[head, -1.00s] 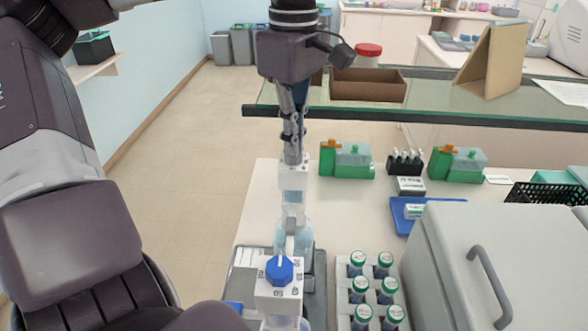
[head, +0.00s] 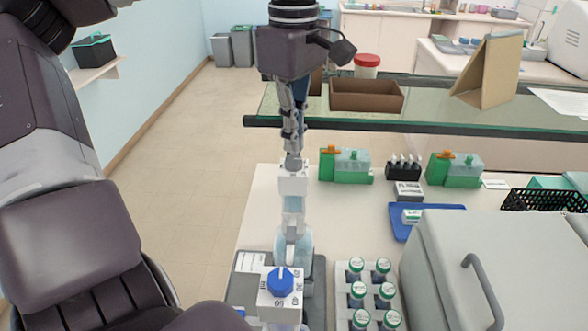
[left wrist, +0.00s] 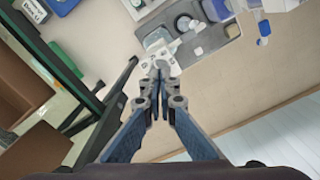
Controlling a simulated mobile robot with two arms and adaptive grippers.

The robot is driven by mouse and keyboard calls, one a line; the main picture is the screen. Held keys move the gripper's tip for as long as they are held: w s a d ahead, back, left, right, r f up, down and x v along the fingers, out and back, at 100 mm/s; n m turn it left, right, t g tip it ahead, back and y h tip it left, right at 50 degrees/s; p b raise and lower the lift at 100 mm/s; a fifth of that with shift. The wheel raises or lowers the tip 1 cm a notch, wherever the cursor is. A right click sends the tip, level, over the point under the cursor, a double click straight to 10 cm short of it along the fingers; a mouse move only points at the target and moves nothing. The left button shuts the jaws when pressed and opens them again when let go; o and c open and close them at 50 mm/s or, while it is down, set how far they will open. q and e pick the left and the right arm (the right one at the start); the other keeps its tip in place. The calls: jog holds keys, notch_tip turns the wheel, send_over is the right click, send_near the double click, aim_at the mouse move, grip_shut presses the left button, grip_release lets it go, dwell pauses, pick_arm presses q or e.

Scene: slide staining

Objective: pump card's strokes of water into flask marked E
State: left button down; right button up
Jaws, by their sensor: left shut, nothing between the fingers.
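My left gripper (head: 292,162) is shut and empty, pointing down with its tips at the top of a white pump head (head: 293,183). In the left wrist view the closed fingertips (left wrist: 162,67) also meet white parts; I cannot tell whether they press. Below the pump head are a pale blue clear barrel and a pale blue bottle (head: 300,247). In front stands a white dispenser block with a blue dial (head: 281,281) and printed numbers. I cannot make out a letter E on any flask. My right gripper is not in view.
A rack of green-capped vials (head: 358,289) stands right of the tray. A grey box with a handle (head: 460,250) fills the right front. A glass shelf (head: 430,118) with a brown open box (head: 366,96) is behind. Green-based containers (head: 346,165) stand farther back.

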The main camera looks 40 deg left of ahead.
aim_at(293, 159)
pick_arm(q)
jog(key=shift+f, duration=0.1)
jog(key=shift+f+b, duration=1.65)
jog(key=shift+f, duration=0.6)
jog(key=shift+r, duration=0.1)
jog(key=shift+s, duration=0.1)
jog(key=shift+r+p, duration=2.05)
jog(key=shift+r, duration=0.2)
jog(key=shift+f, duration=0.25)
